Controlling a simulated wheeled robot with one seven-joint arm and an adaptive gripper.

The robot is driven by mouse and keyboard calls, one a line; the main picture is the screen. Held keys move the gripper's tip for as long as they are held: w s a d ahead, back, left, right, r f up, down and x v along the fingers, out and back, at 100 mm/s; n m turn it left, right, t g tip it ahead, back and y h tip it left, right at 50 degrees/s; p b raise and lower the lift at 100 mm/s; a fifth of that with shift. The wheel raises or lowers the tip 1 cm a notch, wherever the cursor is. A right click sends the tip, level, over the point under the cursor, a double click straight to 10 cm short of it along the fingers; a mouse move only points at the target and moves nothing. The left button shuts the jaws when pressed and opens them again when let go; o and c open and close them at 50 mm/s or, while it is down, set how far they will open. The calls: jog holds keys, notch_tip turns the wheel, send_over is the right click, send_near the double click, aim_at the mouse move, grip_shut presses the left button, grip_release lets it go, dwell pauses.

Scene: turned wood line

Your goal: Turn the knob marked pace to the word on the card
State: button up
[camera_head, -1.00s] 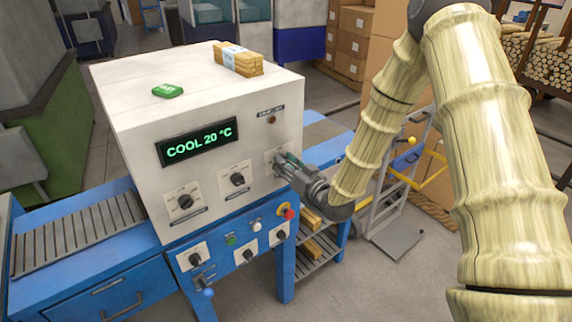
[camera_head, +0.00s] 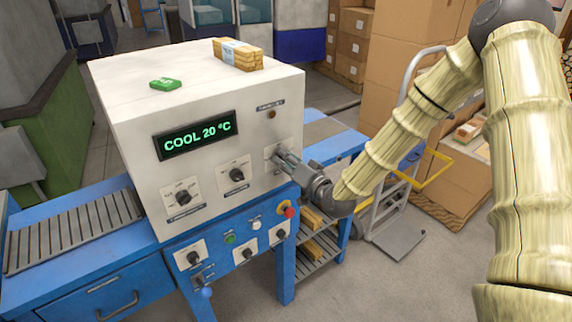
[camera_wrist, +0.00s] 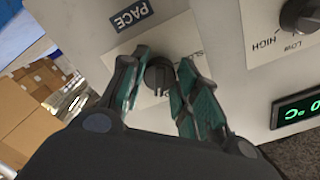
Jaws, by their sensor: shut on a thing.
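The dark knob (camera_wrist: 158,76) sits on a white plate between my gripper's fingers in the wrist view, below the dark label reading PACE (camera_wrist: 132,15). My gripper (camera_wrist: 160,84) is shut on this knob, one green-padded finger on each side. A word beginning with SLO shows partly at the plate's right, cut off by a finger. In the head view my gripper (camera_head: 279,157) is at the right of the machine's front, and its fingers mostly hide the knob.
The white machine (camera_head: 110,110) has a display (camera_head: 195,135) reading COOL 20 °C. Two other knobs (camera_head: 184,197) (camera_head: 236,175) are left of my gripper. Lower switches and a red button (camera_head: 289,212) sit beneath. A hand truck (camera_head: 392,208) stands at right; floor in front is clear.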

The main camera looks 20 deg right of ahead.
jog(key=shift+m+b, duration=4)
jog(key=shift+m, duration=2)
jog(key=o, duration=1)
jog(key=shift+s, duration=0.1)
jog(key=shift+v, duration=5.95)
jog(key=shift+d, duration=0.1)
